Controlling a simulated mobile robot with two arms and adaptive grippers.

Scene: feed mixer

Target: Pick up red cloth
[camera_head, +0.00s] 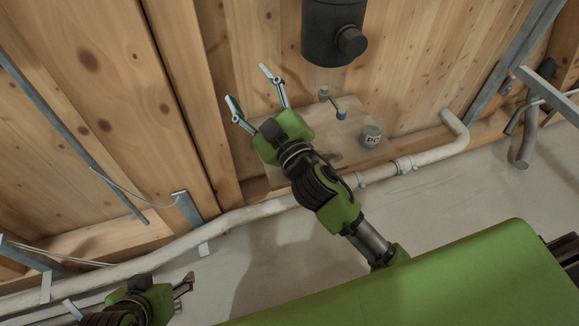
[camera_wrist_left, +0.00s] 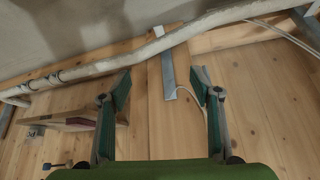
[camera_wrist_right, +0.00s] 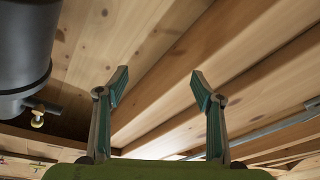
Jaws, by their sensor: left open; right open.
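I see no clearly red cloth. A dark reddish patch (camera_wrist_left: 84,122) shows on the wooden shelf in the left wrist view, partly behind a finger; I cannot tell whether it is the cloth. In the head view a small brownish patch (camera_head: 330,158) on the shelf board is partly hidden by my right arm. My right gripper (camera_head: 247,84) is open and empty in front of the plank wall, above the shelf; its fingers also show in the right wrist view (camera_wrist_right: 160,85). My left gripper (camera_head: 129,291) is open and empty at the lower left; its fingers show in the left wrist view (camera_wrist_left: 161,85).
The wooden shelf board (camera_head: 275,175) sticks out from the wall and bears a labelled jar (camera_head: 372,134). A dark cylinder with a valve (camera_head: 333,32) hangs above. A pale pipe (camera_head: 270,208) runs along the wall's foot. Metal struts (camera_head: 70,130) stand at the left.

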